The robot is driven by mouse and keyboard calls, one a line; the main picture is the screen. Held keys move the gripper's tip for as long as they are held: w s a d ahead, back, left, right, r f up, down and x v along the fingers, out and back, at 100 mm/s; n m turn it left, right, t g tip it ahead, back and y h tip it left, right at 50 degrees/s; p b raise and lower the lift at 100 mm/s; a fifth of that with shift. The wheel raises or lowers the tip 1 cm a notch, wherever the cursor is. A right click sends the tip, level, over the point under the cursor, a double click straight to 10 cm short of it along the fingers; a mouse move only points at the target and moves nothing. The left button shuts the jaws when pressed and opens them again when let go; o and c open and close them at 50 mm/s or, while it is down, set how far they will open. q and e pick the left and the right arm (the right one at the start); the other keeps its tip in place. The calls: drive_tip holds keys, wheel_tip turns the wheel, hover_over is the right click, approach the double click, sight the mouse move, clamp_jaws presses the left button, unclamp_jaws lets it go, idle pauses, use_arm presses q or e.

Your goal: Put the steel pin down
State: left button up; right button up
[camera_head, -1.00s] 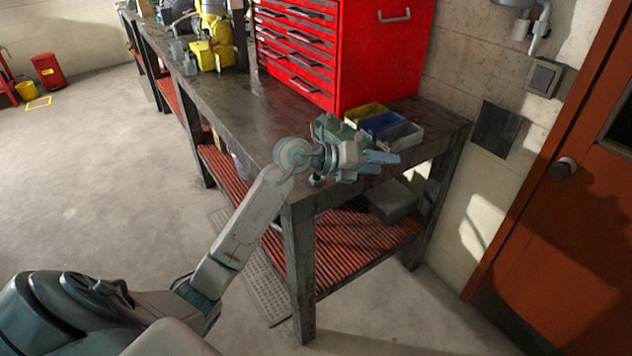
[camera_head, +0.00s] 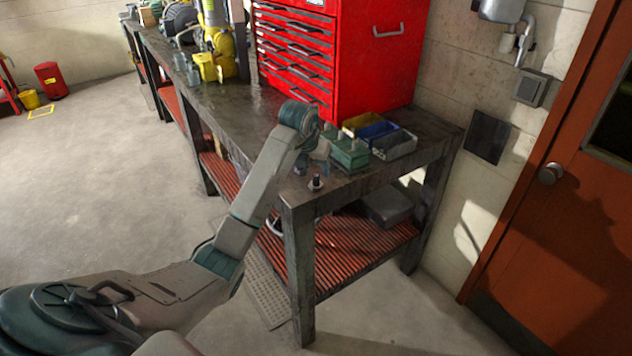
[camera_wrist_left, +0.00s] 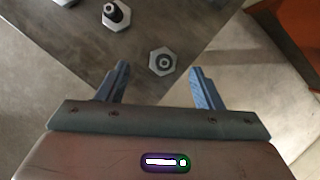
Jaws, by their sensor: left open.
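My left gripper (camera_head: 310,158) is over the near corner of the workbench, partly hidden by its own wrist. In the left wrist view its two blue fingers (camera_wrist_left: 160,68) are spread, with nothing held between them. A small upright pin with a dark top (camera_head: 315,183) stands on the bench near its corner. In the left wrist view a hex-based piece with a round centre (camera_wrist_left: 163,61) shows between the fingertips. A second hex-based piece with a black post (camera_wrist_left: 116,12) is farther up. I cannot tell surely which is the steel pin.
The workbench (camera_head: 258,125) carries a red tool cabinet (camera_head: 375,60), a green block (camera_head: 348,152) and small yellow, blue and grey bins (camera_head: 395,144). Yellow machinery (camera_head: 215,60) stands farther along. A red-brown door (camera_head: 570,190) is at the right.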

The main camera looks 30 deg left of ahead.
sight(316, 175)
use_arm(q)
drive_tip(key=x, duration=0.1)
drive_tip(key=p+x, duration=0.1)
drive_tip(key=x, duration=0.1)
drive_tip(key=p+x, duration=0.1)
drive_tip(key=x, duration=0.1)
drive_tip(key=shift+d, duration=0.3)
drive_tip(key=shift+w+f, duration=0.1)
drive_tip(key=shift+f, duration=0.2)
drive_tip(key=shift+r, duration=0.1)
drive_tip(key=c, duration=1.3)
drive_tip(key=shift+o, duration=0.2)
